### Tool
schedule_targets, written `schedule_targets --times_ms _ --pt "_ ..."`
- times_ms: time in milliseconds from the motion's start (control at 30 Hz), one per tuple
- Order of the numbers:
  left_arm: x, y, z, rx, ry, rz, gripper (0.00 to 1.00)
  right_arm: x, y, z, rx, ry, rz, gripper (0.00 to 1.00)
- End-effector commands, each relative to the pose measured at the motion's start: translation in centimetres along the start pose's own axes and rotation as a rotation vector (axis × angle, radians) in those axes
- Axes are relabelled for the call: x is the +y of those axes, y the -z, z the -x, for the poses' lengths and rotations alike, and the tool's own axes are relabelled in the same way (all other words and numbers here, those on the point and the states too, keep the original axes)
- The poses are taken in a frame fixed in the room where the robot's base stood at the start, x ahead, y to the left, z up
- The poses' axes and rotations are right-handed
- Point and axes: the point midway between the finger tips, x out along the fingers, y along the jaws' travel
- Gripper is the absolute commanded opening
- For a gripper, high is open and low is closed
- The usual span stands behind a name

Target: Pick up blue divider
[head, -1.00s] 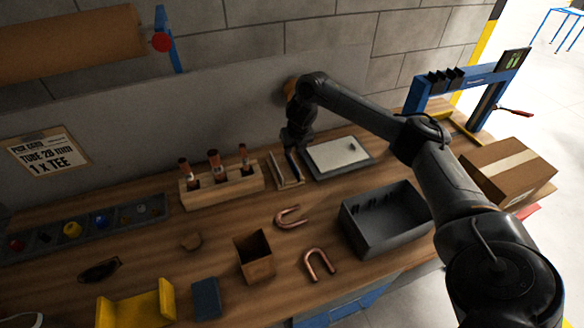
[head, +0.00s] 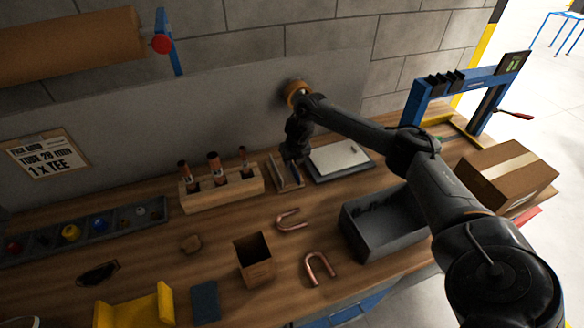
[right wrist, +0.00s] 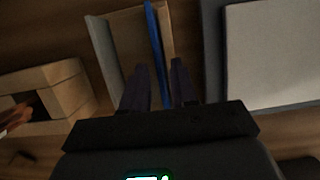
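The blue divider (right wrist: 154,38) is a thin upright strip in a small wooden holder (right wrist: 125,35) in the right wrist view. In the head view the holder (head: 279,176) stands between the tube rack and the grey tray, and my right gripper (head: 293,166) is over its right part, hiding most of the divider. In the right wrist view my right gripper (right wrist: 161,85) has its two dark fingers apart, with the divider's line running between them. I cannot tell how deep the fingers reach around it. My left gripper is not in view.
A wooden rack (head: 222,188) with copper tubes stands left of the holder. A grey tray (head: 341,177) with a white sheet lies close on the right. A dark bin (head: 386,240), copper bends (head: 318,267) and an open brown box (head: 255,272) are nearer the front.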

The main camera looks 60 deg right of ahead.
Motion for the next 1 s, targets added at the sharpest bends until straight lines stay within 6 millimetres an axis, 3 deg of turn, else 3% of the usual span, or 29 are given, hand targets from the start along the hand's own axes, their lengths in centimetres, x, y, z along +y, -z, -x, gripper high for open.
schedule_targets --times_ms 33,167,667,1000 --pt "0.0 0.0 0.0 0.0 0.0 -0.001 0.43 0.0 0.0 0.0 0.0 0.0 0.0 0.19" --pt "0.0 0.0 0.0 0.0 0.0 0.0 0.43 0.0 0.0 0.0 0.0 0.0 0.0 0.0" --pt "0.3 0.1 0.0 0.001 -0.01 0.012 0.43 0.0 -0.1 0.3 -0.001 0.0 -0.001 0.0" --pt "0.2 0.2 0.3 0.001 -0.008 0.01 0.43 0.0 -1.2 3.4 -0.003 -0.002 -0.001 0.0"
